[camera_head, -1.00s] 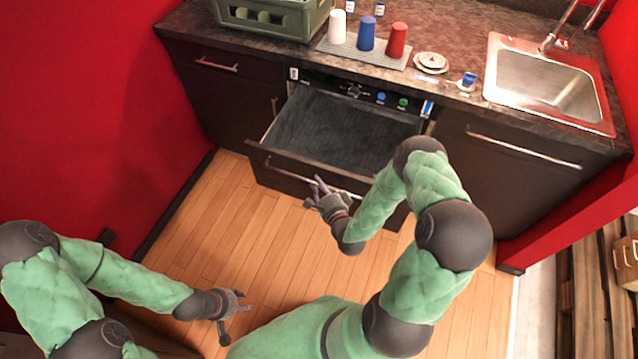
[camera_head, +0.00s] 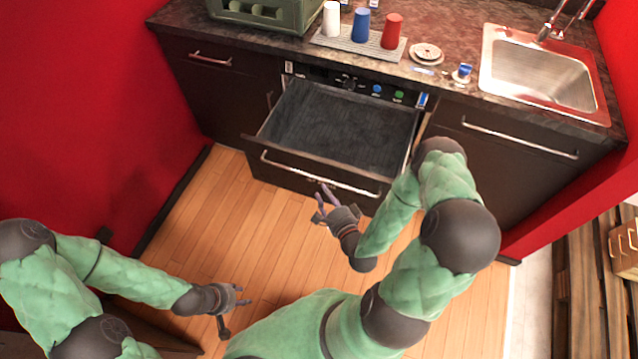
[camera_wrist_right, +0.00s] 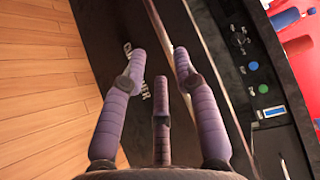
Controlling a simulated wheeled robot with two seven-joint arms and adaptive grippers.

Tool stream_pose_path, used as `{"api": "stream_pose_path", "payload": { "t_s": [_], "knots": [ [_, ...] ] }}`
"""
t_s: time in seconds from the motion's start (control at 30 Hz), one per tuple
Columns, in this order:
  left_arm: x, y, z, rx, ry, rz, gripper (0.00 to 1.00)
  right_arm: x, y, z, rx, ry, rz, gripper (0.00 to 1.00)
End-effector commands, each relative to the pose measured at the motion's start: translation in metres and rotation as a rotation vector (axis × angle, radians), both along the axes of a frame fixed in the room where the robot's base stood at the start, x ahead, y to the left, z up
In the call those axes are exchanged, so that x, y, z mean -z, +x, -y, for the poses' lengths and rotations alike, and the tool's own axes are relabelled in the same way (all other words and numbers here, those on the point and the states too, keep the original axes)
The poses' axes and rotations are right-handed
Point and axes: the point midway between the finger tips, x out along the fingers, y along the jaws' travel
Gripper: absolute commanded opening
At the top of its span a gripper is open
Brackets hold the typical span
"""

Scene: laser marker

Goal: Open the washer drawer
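The washer drawer (camera_head: 340,133) is pulled out from under the counter, its dark interior empty. A silver bar handle (camera_head: 318,173) runs along its front; it also shows in the right wrist view (camera_wrist_right: 168,38). My right gripper (camera_head: 324,198) is open and empty, just in front of the handle and apart from it in the head view. In the right wrist view its purple fingers (camera_wrist_right: 158,70) are spread before the dark drawer front. My left gripper (camera_head: 240,296) is low at the lower left, away from the drawer, with nothing seen in it; its finger gap is too small to judge.
On the counter stand a green crate (camera_head: 262,14), white, blue and red cups on a grey mat (camera_head: 358,42), small plates (camera_head: 427,54) and a sink (camera_head: 540,70). Dark cabinets flank the drawer. The wooden floor (camera_head: 215,215) in front is clear.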

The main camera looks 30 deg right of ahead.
Motion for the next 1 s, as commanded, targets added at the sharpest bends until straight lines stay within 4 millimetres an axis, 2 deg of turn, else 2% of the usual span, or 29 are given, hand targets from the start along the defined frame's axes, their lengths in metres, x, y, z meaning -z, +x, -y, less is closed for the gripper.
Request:
{"api": "stream_pose_path", "payload": {
  "t_s": [0.1, 0.33, 1.0],
  "knots": [
    [0.000, 0.000, 0.000, 0.000, 0.000, 0.000, 0.40, -0.002, -0.020, 0.000, 0.005, 0.001, -0.002, 0.30],
    [0.000, 0.000, 0.000, 0.000, 0.000, 0.000, 0.40, -0.005, -0.038, -0.002, 0.002, -0.001, 0.000, 0.30],
    [0.000, 0.000, 0.000, 0.000, 0.000, 0.000, 0.40, -0.006, -0.042, -0.003, 0.000, -0.001, 0.000, 0.30]
  ]
}}
